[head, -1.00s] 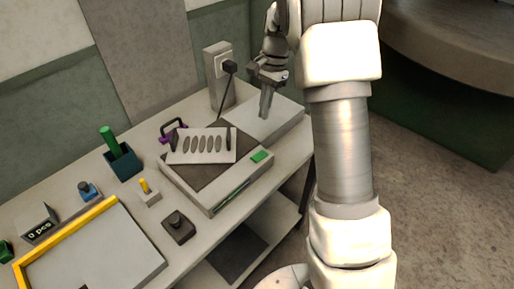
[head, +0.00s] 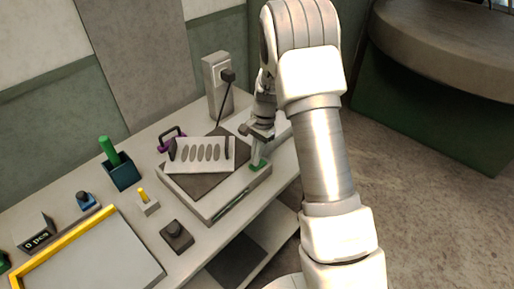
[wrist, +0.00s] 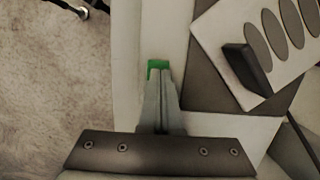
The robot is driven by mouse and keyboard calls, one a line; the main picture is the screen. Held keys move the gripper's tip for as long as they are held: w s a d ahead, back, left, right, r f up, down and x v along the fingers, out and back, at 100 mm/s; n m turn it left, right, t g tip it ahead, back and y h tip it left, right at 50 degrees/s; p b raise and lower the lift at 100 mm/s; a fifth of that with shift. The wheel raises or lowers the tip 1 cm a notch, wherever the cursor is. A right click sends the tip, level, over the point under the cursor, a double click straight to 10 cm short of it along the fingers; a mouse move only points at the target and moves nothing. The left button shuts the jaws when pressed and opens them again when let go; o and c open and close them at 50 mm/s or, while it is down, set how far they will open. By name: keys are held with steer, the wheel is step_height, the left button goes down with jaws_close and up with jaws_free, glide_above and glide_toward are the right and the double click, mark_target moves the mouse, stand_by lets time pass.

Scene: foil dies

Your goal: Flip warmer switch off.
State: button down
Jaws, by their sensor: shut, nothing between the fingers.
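The warmer (head: 210,207) is a low light-grey box with a dark top plate on the table. Its switch is a small green rocker (head: 265,164) at the right end of the top; it also shows in the wrist view (wrist: 158,64). My gripper (head: 257,161) is shut and empty, its fingertips right at the switch and covering part of it. In the wrist view the shut fingertips (wrist: 160,72) overlap the green. I cannot tell whether they touch it or which way the switch is tilted.
A pale plate with several oval slots (head: 202,154) lies on the warmer, a dark upright handle (wrist: 246,68) at its end. A grey post with a black plug and cable (head: 216,85) stands behind. A green-handled tool in a dark holder (head: 122,171) and yellow-edged tray (head: 95,255) are left.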

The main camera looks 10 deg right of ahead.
steer(key=shift+f, duration=0.15)
steer(key=shift+s+a+f, duration=0.15)
steer(key=shift+f, duration=0.05)
steer(key=shift+h+b, duration=0.3)
steer(key=shift+w+d+r, duration=0.1)
steer(key=shift+w+d, duration=0.4)
steer(key=shift+d, duration=0.25)
steer(key=shift+r, duration=0.15)
